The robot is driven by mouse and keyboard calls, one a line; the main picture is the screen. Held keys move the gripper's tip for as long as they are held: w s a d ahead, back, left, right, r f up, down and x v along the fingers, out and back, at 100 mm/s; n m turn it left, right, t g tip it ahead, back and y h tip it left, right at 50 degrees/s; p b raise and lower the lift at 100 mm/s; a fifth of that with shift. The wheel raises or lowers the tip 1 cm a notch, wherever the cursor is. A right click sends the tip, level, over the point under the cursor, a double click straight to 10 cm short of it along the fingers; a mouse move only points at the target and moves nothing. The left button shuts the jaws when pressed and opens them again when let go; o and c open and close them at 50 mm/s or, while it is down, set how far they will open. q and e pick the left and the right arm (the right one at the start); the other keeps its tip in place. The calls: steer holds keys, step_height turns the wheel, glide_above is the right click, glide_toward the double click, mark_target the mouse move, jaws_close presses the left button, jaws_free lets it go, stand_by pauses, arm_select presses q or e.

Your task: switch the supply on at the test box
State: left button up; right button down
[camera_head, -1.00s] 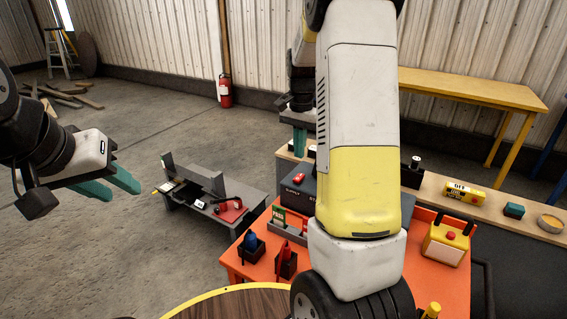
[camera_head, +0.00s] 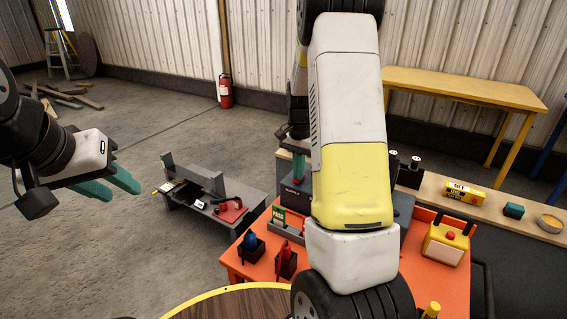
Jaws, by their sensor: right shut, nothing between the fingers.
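The dark test box (camera_head: 292,194), with partly covered white "SUPPLY" lettering on its front, stands at the back of the orange bench. A small red part (camera_head: 298,180) shows on top of it, directly below my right gripper. My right gripper (camera_head: 298,174) is shut and points down, its teal fingertips at or just above the red part; I cannot tell whether they touch. My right arm hides much of the box's right side. My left gripper (camera_head: 118,187) is open and empty, held over the floor at left.
The orange bench (camera_head: 238,268) carries a green-labelled holder (camera_head: 279,212), a blue-topped item (camera_head: 251,242), a red-handled item (camera_head: 286,262) and a yellow box with a red button (camera_head: 447,240). A low grey table (camera_head: 185,200) stands left. A wooden shelf (camera_head: 485,203) runs behind.

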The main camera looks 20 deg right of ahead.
steer(key=shift+s+a+f, duration=0.4)
steer(key=shift+s+f, duration=0.1)
steer(key=shift+f, duration=0.15)
steer(key=shift+w+d, duration=0.1)
steer(key=shift+w, duration=0.05)
steer(key=shift+w+d+r, duration=0.25)
steer(key=shift+w+d, duration=0.15)
steer(key=shift+d, duration=0.15)
steer(key=shift+r, duration=0.15)
step_height(320, 180, up, 14)
steer(key=shift+a+r, duration=0.2)
steer(key=shift+r, duration=0.05)
steer(key=shift+w, duration=0.15)
